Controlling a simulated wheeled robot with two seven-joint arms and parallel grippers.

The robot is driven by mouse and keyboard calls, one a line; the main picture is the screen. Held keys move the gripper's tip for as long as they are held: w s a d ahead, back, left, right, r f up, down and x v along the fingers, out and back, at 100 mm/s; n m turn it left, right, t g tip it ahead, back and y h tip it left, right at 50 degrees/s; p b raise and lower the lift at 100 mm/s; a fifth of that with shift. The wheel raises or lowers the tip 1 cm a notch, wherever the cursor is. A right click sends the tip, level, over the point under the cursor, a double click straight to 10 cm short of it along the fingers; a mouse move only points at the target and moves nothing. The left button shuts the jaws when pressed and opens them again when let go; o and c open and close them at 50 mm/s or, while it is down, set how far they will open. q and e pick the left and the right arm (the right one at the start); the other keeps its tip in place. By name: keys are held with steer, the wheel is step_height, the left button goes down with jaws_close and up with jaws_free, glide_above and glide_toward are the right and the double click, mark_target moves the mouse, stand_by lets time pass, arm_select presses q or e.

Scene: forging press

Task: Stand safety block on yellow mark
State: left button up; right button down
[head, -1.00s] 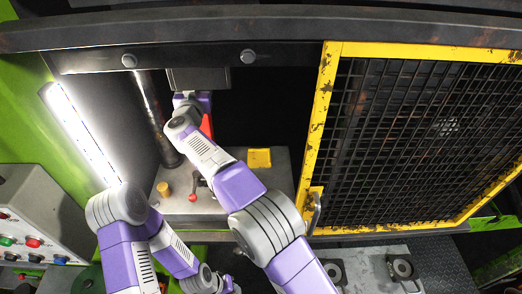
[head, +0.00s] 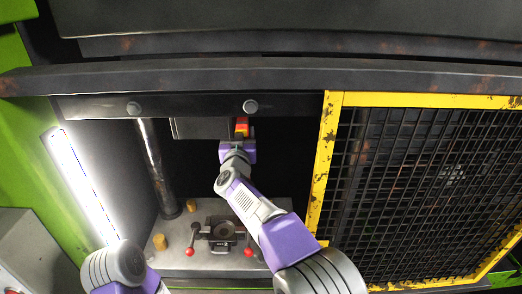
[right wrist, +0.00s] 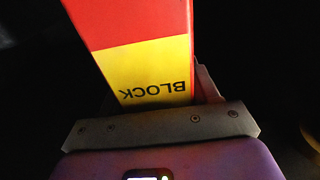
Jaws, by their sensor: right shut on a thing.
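The safety block (head: 241,127) is red and yellow and is held up inside the press, near the dark upper part of the press. It also shows in the right wrist view (right wrist: 145,65), with a red part, a yellow part and the upside-down word BLOCK. My right gripper (head: 239,141) is shut on it, well above the press bed (head: 205,262). I do not see the yellow mark now; my right arm covers part of the bed. My left gripper is out of view; only part of its arm shows at the lower left.
A dark die (head: 221,229) with two red-knobbed handles sits on the bed. A steel column (head: 157,170) and a bright lamp (head: 80,185) are at left. The yellow-framed mesh guard (head: 420,190) is at right.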

steer(key=d+f+b, duration=0.1)
steer(key=d+f, duration=0.2)
steer(key=d, duration=0.3)
stand_by(0.6)
steer(key=shift+d, duration=0.1)
steer(key=shift+f, duration=0.1)
steer(key=shift+f+b, duration=0.1)
steer(key=shift+b, duration=0.2)
steer(key=shift+c, duration=1.4)
jaws_free()
steer(key=shift+f, duration=0.15)
